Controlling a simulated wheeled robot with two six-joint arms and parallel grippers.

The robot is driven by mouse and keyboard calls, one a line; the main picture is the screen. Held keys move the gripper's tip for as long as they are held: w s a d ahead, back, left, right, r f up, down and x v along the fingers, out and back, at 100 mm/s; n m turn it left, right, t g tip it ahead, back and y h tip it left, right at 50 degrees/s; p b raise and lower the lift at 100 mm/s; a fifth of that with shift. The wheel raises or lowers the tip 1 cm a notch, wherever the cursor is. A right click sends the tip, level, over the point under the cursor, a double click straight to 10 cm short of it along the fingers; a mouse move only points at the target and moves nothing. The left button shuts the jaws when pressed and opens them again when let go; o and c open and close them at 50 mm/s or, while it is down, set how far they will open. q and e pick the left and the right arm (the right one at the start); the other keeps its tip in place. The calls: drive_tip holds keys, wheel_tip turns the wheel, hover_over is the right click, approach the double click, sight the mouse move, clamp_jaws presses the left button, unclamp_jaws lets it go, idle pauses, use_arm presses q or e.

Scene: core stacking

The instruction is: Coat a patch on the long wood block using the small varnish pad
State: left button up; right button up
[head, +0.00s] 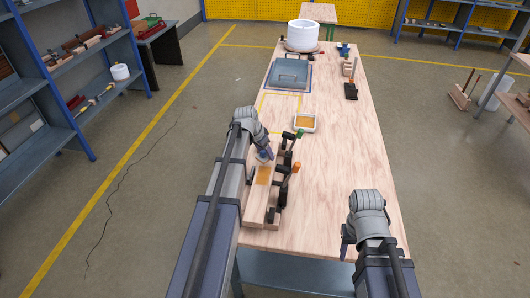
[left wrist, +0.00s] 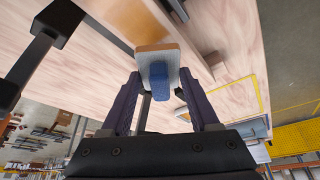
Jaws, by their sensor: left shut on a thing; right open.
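The long wood block (head: 257,203) lies lengthwise on the near left of the table, beside dark toggle clamps (head: 284,168). An orange-brown varnish patch (head: 263,174) shows on its top; it also shows in the left wrist view (left wrist: 130,17). My left gripper (head: 265,155) is over the block, just beyond the patch. In the left wrist view it (left wrist: 160,82) is shut on the blue grip of the small varnish pad (left wrist: 156,52), whose edge is orange. I cannot tell whether the pad touches the block. My right gripper (head: 347,240) is open, low at the table's right edge.
A white tray of amber varnish (head: 305,122) stands beyond the clamps. Farther back are a grey-blue lidded panel (head: 290,74), a white drum (head: 303,35) and a dark holder (head: 351,90). The table's right middle (head: 340,160) is clear.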

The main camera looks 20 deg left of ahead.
use_arm(q)
drive_tip(key=shift+r+p, duration=0.45)
drive_tip(key=shift+r, duration=0.35)
wheel_tip(320, 180, up, 3)
drive_tip(key=p, duration=0.3)
drive_tip(key=shift+r, duration=0.1)
